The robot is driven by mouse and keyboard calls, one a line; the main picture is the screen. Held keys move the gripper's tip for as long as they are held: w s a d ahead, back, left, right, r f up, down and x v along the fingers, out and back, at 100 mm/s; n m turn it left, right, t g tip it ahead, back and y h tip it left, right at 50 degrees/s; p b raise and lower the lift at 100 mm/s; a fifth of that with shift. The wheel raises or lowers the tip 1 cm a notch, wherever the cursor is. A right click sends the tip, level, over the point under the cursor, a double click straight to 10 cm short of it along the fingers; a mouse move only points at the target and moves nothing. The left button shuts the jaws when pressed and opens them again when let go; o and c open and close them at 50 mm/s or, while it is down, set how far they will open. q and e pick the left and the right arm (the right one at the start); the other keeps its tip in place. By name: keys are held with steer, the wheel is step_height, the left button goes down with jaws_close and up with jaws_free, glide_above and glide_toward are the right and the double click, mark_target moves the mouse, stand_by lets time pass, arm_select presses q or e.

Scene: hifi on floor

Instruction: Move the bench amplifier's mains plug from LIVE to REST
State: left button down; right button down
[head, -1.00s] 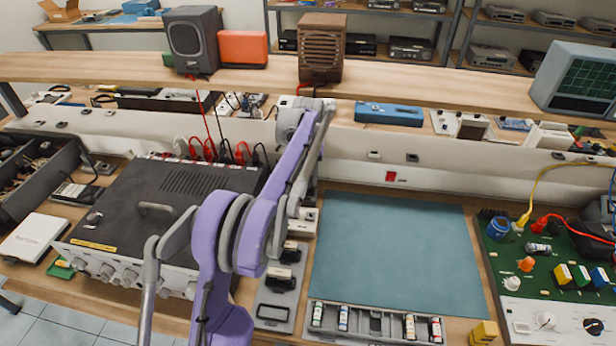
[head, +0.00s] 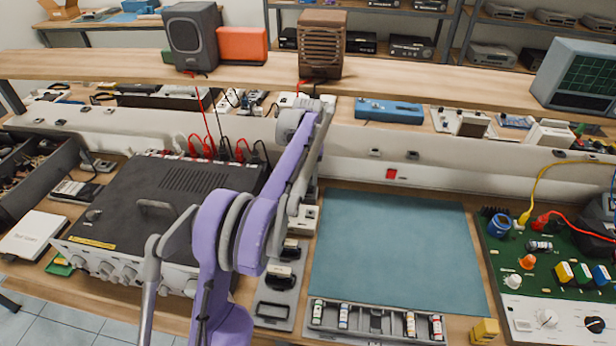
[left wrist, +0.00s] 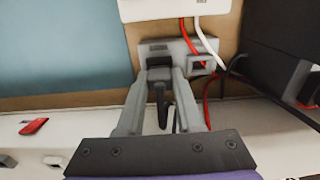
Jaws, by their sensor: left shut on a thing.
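The dark mains plug (left wrist: 160,82) is between the fingertips of my left gripper (left wrist: 160,76) in the left wrist view, and its dark lead runs back between the fingers. My left gripper is shut on the plug. The plug is at the left part of a grey socket block (left wrist: 178,52); I cannot tell whether it is fully seated. An open square socket (left wrist: 201,65) shows at the block's right part. I cannot read any LIVE or REST label. In the head view my own arm hides the fingertips and plug. The black amplifier (head: 130,215) stands left of my arm. My right gripper is out of view.
Red and white leads (left wrist: 190,32) pass close beside the socket block. A white box (left wrist: 170,8) lies beyond it. A blue mat (head: 390,250) lies right of my arm, with a parts tray (head: 375,322) at its front. A pale rail (head: 345,150) runs behind.

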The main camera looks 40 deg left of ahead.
arm_select(q)
steer(key=shift+f, duration=0.35)
stand_by(0.3)
steer(key=shift+c, duration=2.4)
jaws_free()
step_height(320, 180, up, 11)
steer(key=shift+f+p, duration=0.1)
steer(key=shift+p, duration=0.35)
steer(key=shift+r+p, duration=1.75)
steer(key=shift+r, duration=0.75)
